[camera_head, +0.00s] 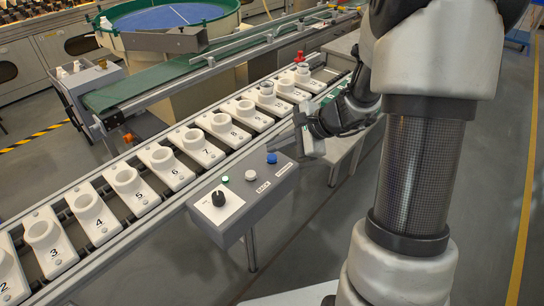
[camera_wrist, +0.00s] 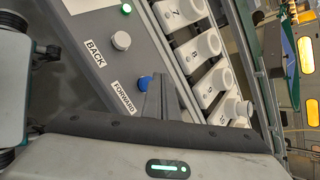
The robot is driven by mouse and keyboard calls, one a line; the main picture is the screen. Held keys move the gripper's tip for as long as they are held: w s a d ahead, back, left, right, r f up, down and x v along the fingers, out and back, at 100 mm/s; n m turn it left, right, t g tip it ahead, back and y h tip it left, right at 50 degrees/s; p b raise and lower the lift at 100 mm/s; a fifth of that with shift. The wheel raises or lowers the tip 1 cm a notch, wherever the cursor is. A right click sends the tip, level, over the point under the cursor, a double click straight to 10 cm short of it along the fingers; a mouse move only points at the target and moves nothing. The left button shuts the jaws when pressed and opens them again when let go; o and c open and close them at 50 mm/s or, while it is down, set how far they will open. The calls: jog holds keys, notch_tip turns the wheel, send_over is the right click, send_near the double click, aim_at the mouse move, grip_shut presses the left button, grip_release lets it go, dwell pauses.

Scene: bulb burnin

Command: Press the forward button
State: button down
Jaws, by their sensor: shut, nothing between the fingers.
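The blue button (camera_head: 271,158) sits at the far right end of the grey control box (camera_head: 235,215), beside the FORWARD label. In the wrist view the blue button (camera_wrist: 144,83) shows just left of my shut fingers, with the FORWARD label (camera_wrist: 123,97) below it.
The white button (camera_head: 251,175) by the BACK label, a green button or lamp (camera_head: 225,179) and a black knob (camera_head: 218,198) share the box. Behind it runs a conveyor with numbered white holders (camera_head: 162,160). A red object (camera_head: 299,56) stands farther along.

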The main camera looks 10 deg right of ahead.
aim_at(276, 158)
jog(key=shift+f, duration=0.15)
dwell(0.4)
jog(key=shift+f+b, duration=0.25)
jog(key=shift+b, duration=0.25)
jog(key=shift+f+b, duration=0.55)
dwell(0.5)
jog(key=shift+r, duration=0.1)
jog(key=shift+r+p, duration=0.65)
jog(key=shift+r, duration=0.3)
notch_tip(276, 158, up, 5)
jog(key=p, duration=0.4)
dwell(0.7)
